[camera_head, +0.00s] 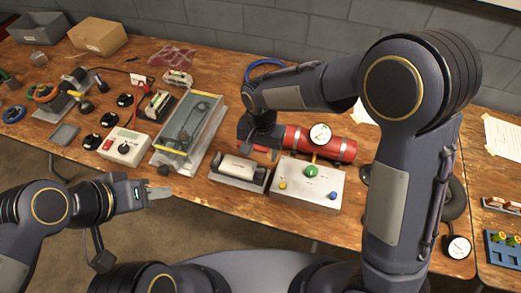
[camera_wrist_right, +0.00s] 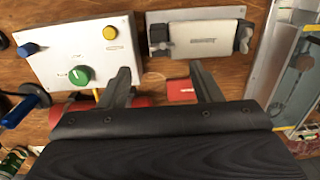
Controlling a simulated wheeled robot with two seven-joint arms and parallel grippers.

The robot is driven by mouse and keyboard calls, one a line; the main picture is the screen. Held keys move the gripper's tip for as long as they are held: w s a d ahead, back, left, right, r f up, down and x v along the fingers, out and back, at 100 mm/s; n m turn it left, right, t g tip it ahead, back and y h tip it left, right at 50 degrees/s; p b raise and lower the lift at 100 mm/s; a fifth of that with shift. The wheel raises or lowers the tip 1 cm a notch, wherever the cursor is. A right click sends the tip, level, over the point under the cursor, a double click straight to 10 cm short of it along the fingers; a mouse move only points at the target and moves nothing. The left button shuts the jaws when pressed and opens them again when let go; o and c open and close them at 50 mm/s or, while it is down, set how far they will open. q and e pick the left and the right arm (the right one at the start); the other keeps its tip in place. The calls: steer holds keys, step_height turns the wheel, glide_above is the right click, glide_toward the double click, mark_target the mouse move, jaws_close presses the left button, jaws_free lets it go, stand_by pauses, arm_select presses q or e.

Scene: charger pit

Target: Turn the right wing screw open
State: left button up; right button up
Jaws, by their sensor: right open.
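A cream block (camera_head: 237,167) sits in a grey holder on the table, with a dark wing screw at each end. The right wing screw (camera_head: 260,176) is at the end nearer the white knob panel. In the right wrist view, turned about, this screw (camera_wrist_right: 158,38) is at the left end and the other screw (camera_wrist_right: 243,37) at the right. My right gripper (camera_head: 260,153) is open and empty, just behind the holder. In the wrist view its fingertips (camera_wrist_right: 160,70) point toward the holder, apart from the screw. My left gripper (camera_head: 160,192) hovers at the table's front edge; its finger gap is unclear.
The white knob panel (camera_head: 308,183) stands close to the right of the holder. A red cylinder (camera_head: 335,148) with a gauge lies behind it. A clear-lidded tray (camera_head: 190,122) stands left of the holder. Several tools and meters crowd the left of the table.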

mark_target(259, 168)
steer(key=shift+w+a+f, duration=0.2)
steer(key=shift+a+f, duration=0.1)
steer(key=shift+f, duration=0.45)
step_height(259, 168, down, 7)
steer(key=shift+p, duration=0.35)
steer(key=shift+c, duration=0.2)
steer(key=c, duration=0.9)
